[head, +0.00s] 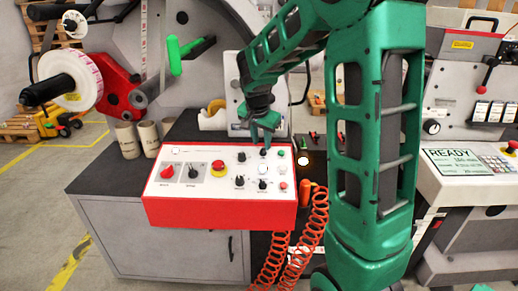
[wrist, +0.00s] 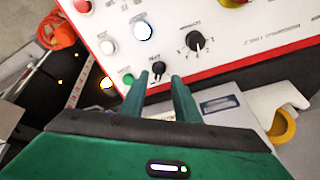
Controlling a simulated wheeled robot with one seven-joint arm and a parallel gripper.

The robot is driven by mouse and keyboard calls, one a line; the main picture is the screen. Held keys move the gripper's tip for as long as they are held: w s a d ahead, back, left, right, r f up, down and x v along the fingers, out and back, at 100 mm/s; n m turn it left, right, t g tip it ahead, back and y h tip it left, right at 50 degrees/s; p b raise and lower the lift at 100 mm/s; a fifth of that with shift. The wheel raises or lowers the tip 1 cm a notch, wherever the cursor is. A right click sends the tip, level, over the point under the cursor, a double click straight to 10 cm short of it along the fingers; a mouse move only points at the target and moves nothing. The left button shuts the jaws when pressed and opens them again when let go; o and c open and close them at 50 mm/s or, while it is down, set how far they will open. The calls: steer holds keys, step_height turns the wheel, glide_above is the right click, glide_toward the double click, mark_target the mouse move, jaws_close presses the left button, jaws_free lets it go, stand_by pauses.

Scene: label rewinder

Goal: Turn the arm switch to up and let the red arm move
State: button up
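My gripper (head: 266,136) hangs over the back edge of the white control panel (head: 215,190) with the red front. In the wrist view my gripper (wrist: 161,76) is open, with a small black knob (wrist: 158,68) between its fingertips. I cannot tell whether the fingers touch it. In the head view this knob (head: 263,152) sits in the back row, beside a green button (head: 281,153). Its label is too small to read. The red arm (head: 118,82) is on the machine at left, near the white label roll (head: 72,98).
Another black knob (wrist: 196,41) is close by in the wrist view. A red mushroom button (head: 218,167), more switches and lit buttons share the panel. An orange coiled cable (head: 316,228) hangs at its right side. Two cardboard cores (head: 138,138) stand left behind the panel.

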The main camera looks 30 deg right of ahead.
mark_target(262, 149)
steer(key=shift+x, duration=1.85)
steer(key=shift+c, duration=0.6)
jaws_close()
steer(key=shift+a, duration=0.1)
